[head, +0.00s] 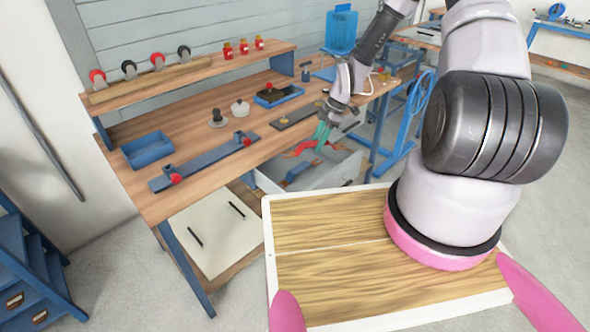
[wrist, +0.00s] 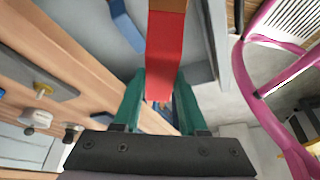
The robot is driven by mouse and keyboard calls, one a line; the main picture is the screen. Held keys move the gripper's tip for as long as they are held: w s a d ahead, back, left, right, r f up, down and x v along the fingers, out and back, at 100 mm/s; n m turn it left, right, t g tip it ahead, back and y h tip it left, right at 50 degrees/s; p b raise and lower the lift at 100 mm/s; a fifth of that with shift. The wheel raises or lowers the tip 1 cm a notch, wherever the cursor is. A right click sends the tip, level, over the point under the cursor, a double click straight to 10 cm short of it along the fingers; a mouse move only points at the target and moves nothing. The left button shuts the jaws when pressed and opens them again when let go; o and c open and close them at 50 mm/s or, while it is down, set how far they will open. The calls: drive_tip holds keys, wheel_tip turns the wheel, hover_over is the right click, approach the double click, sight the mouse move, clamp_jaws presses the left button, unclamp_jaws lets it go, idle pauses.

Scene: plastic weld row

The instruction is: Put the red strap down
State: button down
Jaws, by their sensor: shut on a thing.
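The red strap (wrist: 165,52) is between the green fingers of my gripper (wrist: 160,85) in the wrist view. The gripper is shut on it, and the strap stretches away from the fingers with a brown part at its far end. In the head view my gripper (head: 322,131) is over the open grey drawer (head: 335,174) below the workbench's front edge. The red strap (head: 305,147) shows there beside the fingertips, above or in the drawer. I cannot tell whether it touches anything below.
The wooden workbench (head: 200,185) holds a blue tray (head: 147,149), a blue rail (head: 205,162) and a dark plate (head: 297,115) near the drawer. A blue piece (wrist: 125,25) lies in the drawer. Blue-framed equipment (head: 415,105) stands right of the bench.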

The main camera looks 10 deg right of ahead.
drive_tip(key=f+n, duration=0.1)
drive_tip(key=f+n+g, duration=0.1)
drive_tip(key=n, duration=0.1)
drive_tip(key=s+f+n+g, duration=0.1)
drive_tip(key=f+n, duration=0.1)
drive_tip(key=shift+d+f+h, duration=0.1)
drive_tip(key=shift+d+h, duration=0.2)
drive_tip(key=shift+h, duration=0.1)
drive_tip(key=shift+n, duration=0.5)
wheel_tip(320, 180, down, 6)
drive_tip(key=shift+s+r, duration=0.15)
drive_tip(key=shift+r, duration=0.1)
drive_tip(key=shift+f, duration=2.4)
drive_tip(key=shift+c, duration=2.2)
unclamp_jaws()
drive_tip(key=shift+f, duration=0.15)
